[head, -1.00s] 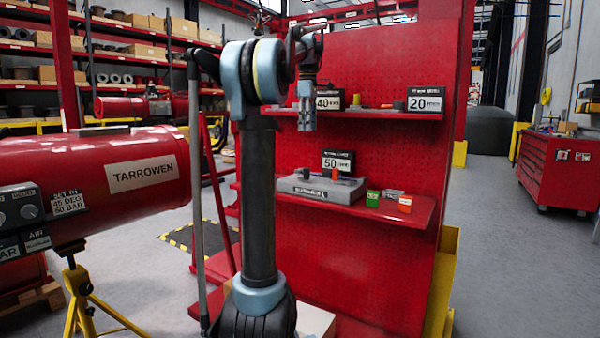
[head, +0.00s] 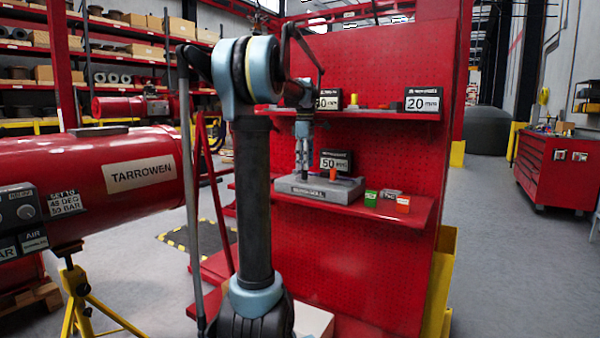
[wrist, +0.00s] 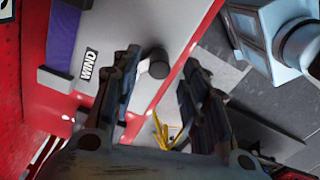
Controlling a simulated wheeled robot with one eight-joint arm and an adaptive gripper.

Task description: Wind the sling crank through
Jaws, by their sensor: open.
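A grey block (head: 345,190) sits on the lower shelf of the red rack in the head view. In the wrist view its grey face (wrist: 120,25) carries a WIND label (wrist: 89,65), a purple strap (wrist: 62,35) and a dark round knob (wrist: 158,63). My gripper (head: 301,172) hangs pointing down at the block's left part in the head view. In the wrist view my gripper (wrist: 160,75) is open, with the knob showing between its fingertips. I cannot tell whether the fingers touch the knob. The crank arm is not clearly visible.
A small orange piece (head: 333,174) shows at the block. A green box (head: 371,198) and an orange box (head: 403,203) stand to its right on the lower shelf (head: 425,212). The upper shelf (head: 390,114) runs above. A red TARROWEN cylinder (head: 90,175) is at left.

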